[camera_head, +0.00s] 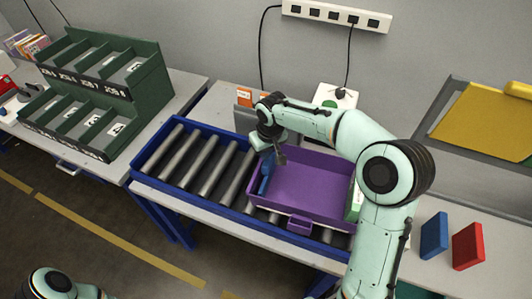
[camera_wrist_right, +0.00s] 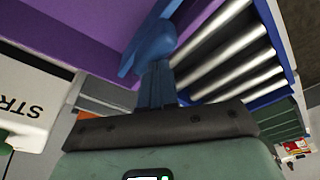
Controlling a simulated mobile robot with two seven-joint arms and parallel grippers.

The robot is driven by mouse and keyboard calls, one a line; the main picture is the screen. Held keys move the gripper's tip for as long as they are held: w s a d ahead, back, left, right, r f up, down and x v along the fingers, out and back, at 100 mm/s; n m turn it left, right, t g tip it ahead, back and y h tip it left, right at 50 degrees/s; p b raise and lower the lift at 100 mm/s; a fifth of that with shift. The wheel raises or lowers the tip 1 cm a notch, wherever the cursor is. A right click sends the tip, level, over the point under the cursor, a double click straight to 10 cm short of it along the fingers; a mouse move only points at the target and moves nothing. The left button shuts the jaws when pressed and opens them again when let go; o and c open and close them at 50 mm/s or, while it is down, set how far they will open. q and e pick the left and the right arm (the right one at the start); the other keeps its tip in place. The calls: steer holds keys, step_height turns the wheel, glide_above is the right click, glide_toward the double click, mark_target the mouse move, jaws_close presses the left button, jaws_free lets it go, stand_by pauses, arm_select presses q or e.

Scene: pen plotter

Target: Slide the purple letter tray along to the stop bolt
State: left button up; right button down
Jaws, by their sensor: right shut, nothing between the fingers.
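The purple letter tray (camera_head: 300,185) sits on the right part of the blue-framed roller conveyor (camera_head: 196,166), with a purple tab at its front. It also shows in the right wrist view (camera_wrist_right: 60,35). My right gripper (camera_head: 281,157) is shut and empty at the tray's left end. A blue piece (camera_head: 266,174) stands along that end; in the wrist view it (camera_wrist_right: 150,45) lies just beyond my fingers. I cannot tell whether it belongs to the tray or whether my fingers touch it. I cannot make out the stop bolt. Only part of my left arm shows; its gripper is out of view.
Bare rollers (camera_head: 208,167) lie left of the tray. A green compartment rack (camera_head: 120,75) stands on the left table. A blue block (camera_head: 433,236) and a red block (camera_head: 468,246) stand on the right. A power strip (camera_head: 335,16) is on the wall, its cables hanging behind the conveyor.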

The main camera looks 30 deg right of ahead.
steer(key=shift+s+f, duration=0.25)
steer(key=shift+f, duration=0.25)
steer(key=shift+s+f+b, duration=0.2)
steer(key=shift+s+b, duration=0.2)
steer(key=shift+b, duration=0.05)
steer(key=shift+s+d+r, duration=0.1)
steer(key=shift+s+r, duration=0.05)
steer(key=shift+s, duration=0.15)
steer(key=shift+w+r+p, duration=0.2)
steer(key=shift+r+p, duration=0.25)
steer(key=shift+r, duration=0.35)
arm_select(q)
steer(key=shift+w, duration=0.15)
arm_select(e)
steer(key=shift+w, duration=0.1)
steer(key=shift+d, duration=0.1)
arm_select(q)
steer(key=s+f+b, duration=0.3)
steer(key=f, duration=0.1)
steer(key=shift+s+f+b, duration=0.3)
steer(key=shift+f+b, duration=0.1)
arm_select(e)
steer(key=s, duration=1.2)
steer(key=shift+r, duration=0.15)
arm_select(q)
steer(key=shift+s+a, duration=0.1)
arm_select(e)
steer(key=shift+s+d, duration=0.1)
